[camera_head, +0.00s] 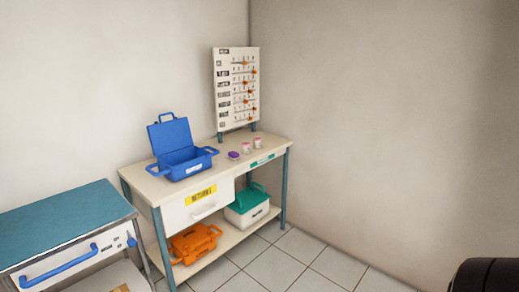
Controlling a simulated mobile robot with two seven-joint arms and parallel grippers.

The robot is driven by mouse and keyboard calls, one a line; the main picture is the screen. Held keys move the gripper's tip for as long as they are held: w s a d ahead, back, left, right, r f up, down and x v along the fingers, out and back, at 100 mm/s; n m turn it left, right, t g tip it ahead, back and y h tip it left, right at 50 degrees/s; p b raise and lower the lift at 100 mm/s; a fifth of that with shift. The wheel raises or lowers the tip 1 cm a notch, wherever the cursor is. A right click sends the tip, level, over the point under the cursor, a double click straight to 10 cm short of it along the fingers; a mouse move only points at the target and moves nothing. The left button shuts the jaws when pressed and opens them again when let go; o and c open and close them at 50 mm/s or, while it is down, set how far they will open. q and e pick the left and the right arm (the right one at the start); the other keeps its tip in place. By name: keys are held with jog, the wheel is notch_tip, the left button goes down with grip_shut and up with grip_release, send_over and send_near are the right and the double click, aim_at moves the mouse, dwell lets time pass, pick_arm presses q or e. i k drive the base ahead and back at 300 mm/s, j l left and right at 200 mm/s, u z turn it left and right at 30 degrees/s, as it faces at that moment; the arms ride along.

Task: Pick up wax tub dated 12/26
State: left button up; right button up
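Two small pale tubs with pinkish lids or labels stand side by side on the table, right of its middle: a left tub (246,148) and a right tub (258,143). Their dates are too small to read, so I cannot tell which is dated 12/26. A small purple item (234,155) lies just left of them. Neither of my grippers shows in the head view.
The cream table (146,184) holds an open blue case (184,164) and a white board (236,90) at the back. An orange case (194,243) and a green-and-white box (250,206) sit on its lower shelf. A blue-topped cabinet (62,222) stands left. Tiled floor is clear in front.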

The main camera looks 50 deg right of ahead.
aim_at(257, 141)
jog(key=l+z, duration=0.1)
jog(key=l, duration=0.9)
jog(key=l+z, duration=0.15)
jog(key=l, duration=0.8)
jog(key=l+z, duration=0.1)
jog(key=l, duration=0.9)
jog(key=i+l+z, duration=0.1)
jog(key=l, duration=0.9)
